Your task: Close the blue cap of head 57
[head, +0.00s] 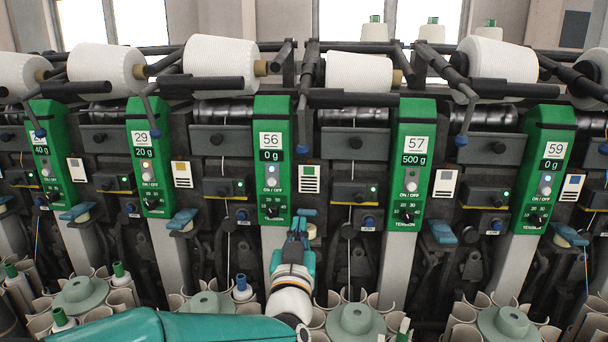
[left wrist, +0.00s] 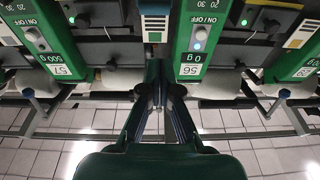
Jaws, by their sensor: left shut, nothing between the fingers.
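Head 57 (head: 410,165) is a green panel right of centre, with a display reading 500 g. It also shows upside down at the left of the left wrist view (left wrist: 45,40). A blue cap (head: 443,232) sits to the lower right of its panel, its broad face showing; no pale cylinder shows beneath it. I cannot tell how far open it is. My left gripper (head: 304,214) is shut and empty, at the lower right of head 56 (head: 272,160), left of head 57 and apart from its cap. Its fingers (left wrist: 158,88) also show in the left wrist view. My right gripper is not in view.
Neighbouring heads have similar blue caps, such as one at the left (head: 182,218) and one at the right (head: 570,235), with pale cylinders beneath. White yarn cones (head: 358,73) and dark arms hang above. Tubes and grey-green discs (head: 355,320) fill the space below.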

